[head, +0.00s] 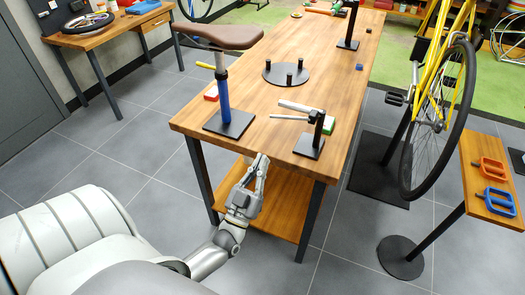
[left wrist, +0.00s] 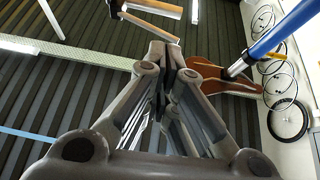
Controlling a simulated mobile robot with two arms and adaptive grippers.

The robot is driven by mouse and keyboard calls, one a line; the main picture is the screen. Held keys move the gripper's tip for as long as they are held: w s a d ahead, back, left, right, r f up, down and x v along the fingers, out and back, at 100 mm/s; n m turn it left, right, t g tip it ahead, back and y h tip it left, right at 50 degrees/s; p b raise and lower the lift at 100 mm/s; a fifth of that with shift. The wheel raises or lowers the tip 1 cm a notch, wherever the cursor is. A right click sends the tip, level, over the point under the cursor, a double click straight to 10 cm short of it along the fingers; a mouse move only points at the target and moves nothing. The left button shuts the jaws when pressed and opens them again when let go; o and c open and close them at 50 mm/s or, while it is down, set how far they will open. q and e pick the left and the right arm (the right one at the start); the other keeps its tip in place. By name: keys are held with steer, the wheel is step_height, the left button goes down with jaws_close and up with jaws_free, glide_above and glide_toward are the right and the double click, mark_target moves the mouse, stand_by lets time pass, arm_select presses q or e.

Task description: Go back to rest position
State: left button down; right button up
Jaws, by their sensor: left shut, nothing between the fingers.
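My left gripper (head: 258,176) is shut and empty in the head view. It points up beside the front edge of the wooden workbench (head: 260,105), with the lower shelf behind it. In the left wrist view its fingers (left wrist: 172,55) are closed together with nothing between them. My right gripper is in neither view.
On the workbench, a brown saddle on a blue post (head: 223,98) and a black stand with a silver tool (head: 310,130) stand near the front edge. Grey floor (head: 110,160) is open at left.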

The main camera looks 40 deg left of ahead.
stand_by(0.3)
arm_select(q)
steer(key=s+d+f+m+g+h, duration=0.1)
steer(key=s+d+f+g+h, duration=0.2)
steer(key=f, duration=0.9)
steer(key=s+d+f+m+g, duration=0.1)
steer(key=s+d+f+g, duration=0.3)
steer(key=f, duration=0.8)
steer(key=s+f+m+g+h, duration=0.15)
steer(key=f+g, duration=0.35)
steer(key=f, duration=0.7)
steer(key=s+d+f+g, duration=0.1)
steer(key=s+f+g, duration=0.4)
steer(key=s, duration=0.9)
steer(key=s+d+f+m+g, duration=0.1)
steer(key=s+f+g, duration=0.4)
steer(key=s+f, duration=0.7)
steer(key=s, duration=0.3)
steer(key=shift+s, duration=0.2)
